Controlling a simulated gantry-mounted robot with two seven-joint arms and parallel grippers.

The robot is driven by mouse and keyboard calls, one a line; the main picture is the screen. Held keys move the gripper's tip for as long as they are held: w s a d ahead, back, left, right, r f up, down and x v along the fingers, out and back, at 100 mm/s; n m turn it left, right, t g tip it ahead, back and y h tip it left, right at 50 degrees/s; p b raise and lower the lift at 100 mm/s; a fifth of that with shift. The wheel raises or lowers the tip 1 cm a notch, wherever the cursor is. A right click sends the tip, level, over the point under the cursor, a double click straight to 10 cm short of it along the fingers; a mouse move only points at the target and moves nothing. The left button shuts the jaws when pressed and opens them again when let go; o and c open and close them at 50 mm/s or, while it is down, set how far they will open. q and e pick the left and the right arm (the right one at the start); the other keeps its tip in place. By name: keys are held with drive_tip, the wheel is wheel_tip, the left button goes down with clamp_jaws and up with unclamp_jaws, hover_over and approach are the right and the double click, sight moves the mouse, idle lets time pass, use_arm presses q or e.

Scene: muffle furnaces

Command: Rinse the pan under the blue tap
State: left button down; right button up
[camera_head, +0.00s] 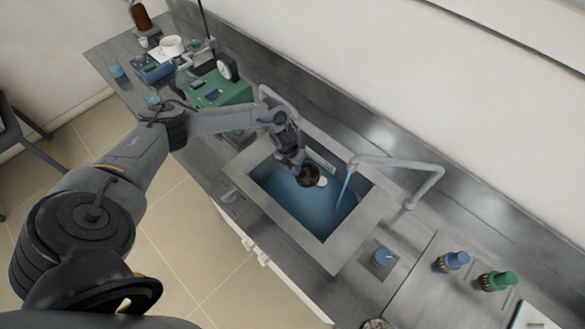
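The sink (232,170) has a blue-looking basin. My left gripper (299,164) reaches down into it from the back left. A small dark, round pan (308,178) is at its fingertips, with a pale patch on its right side. The fingers appear shut on the pan, though the grip itself is small and partly hidden. The grey tap (400,164) arches over the sink's right side. A thin blue streak (345,186) slants down from its spout, to the right of the pan and apart from it. A blue knob (382,257) sits on the counter by the sink's front right corner. My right gripper is out of view.
Another curved grey pipe (268,92) stands behind my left gripper. A green box (220,90), a blue device (152,69) and a white cup (171,46) are at the left. A blue-capped (454,261) and a green-capped item (497,281) stand at the right.

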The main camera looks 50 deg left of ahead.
sight(312, 175)
use_arm(q)
drive_tip(key=w+d+b, duration=0.1)
drive_tip(key=w+d, duration=0.1)
drive_tip(key=w+d+f, duration=0.1)
drive_tip(key=w+d, duration=0.1)
drive_tip(key=shift+d+b, duration=0.25)
drive_tip(key=shift+b, duration=0.1)
drive_tip(key=shift+w+d+f+b, duration=0.15)
drive_tip(key=shift+w+d+b, duration=0.6)
drive_tip(key=shift+d, duration=0.3)
drive_tip(key=shift+w+d+f+b, duration=0.15)
drive_tip(key=shift+w+d+b, duration=0.35)
drive_tip(key=shift+w+d, duration=0.45)
drive_tip(key=shift+s, duration=0.15)
drive_tip(key=shift+s+a, duration=0.25)
drive_tip(key=shift+a, duration=0.1)
drive_tip(key=shift+w+d, duration=0.15)
drive_tip(key=shift+d, duration=0.1)
drive_tip(key=shift+w+d, duration=0.2)
drive_tip(key=shift+s+a, duration=0.15)
drive_tip(key=shift+a, duration=0.05)
drive_tip(key=shift+s+a, duration=0.2)
drive_tip(key=shift+a, duration=0.05)
